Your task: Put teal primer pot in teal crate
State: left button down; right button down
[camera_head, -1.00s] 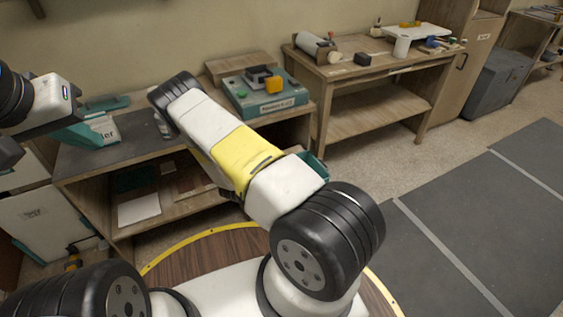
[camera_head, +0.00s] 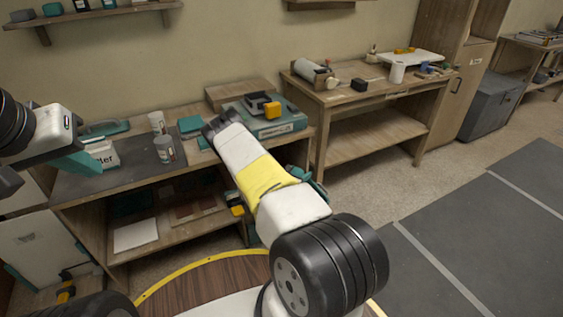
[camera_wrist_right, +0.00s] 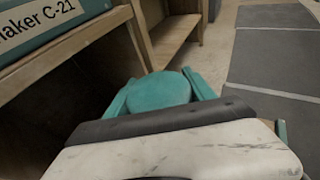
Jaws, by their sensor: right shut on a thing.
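My right gripper (camera_wrist_right: 160,98) is shut on a round teal pot (camera_wrist_right: 158,90); its teal fingers lie on both sides of the pot in the right wrist view. In the head view, my right forearm hides most of the gripper, and only a bit of teal shows beside it. My left gripper (camera_head: 75,163) is at the left, in front of the filler tub; its opening is unclear. A dark teal open box (camera_head: 130,203), possibly the teal crate, sits in shadow on the bench's lower shelf. I cannot be sure which container is the crate.
The left bench top carries a filler tub (camera_head: 104,155), a grey can (camera_head: 165,150), a pale can (camera_head: 157,121), a small teal block (camera_head: 190,126) and a teal labelled case (camera_head: 285,126). A second bench (camera_head: 340,97) stands right. Floor at right is clear.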

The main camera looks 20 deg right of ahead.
jog(key=shift+f, duration=0.95)
jog(key=shift+f, duration=0.1)
jog(key=shift+f, duration=0.35)
jog(key=shift+f, duration=0.15)
jog(key=shift+c, duration=1.8)
grip_release()
jog(key=shift+a, duration=0.1)
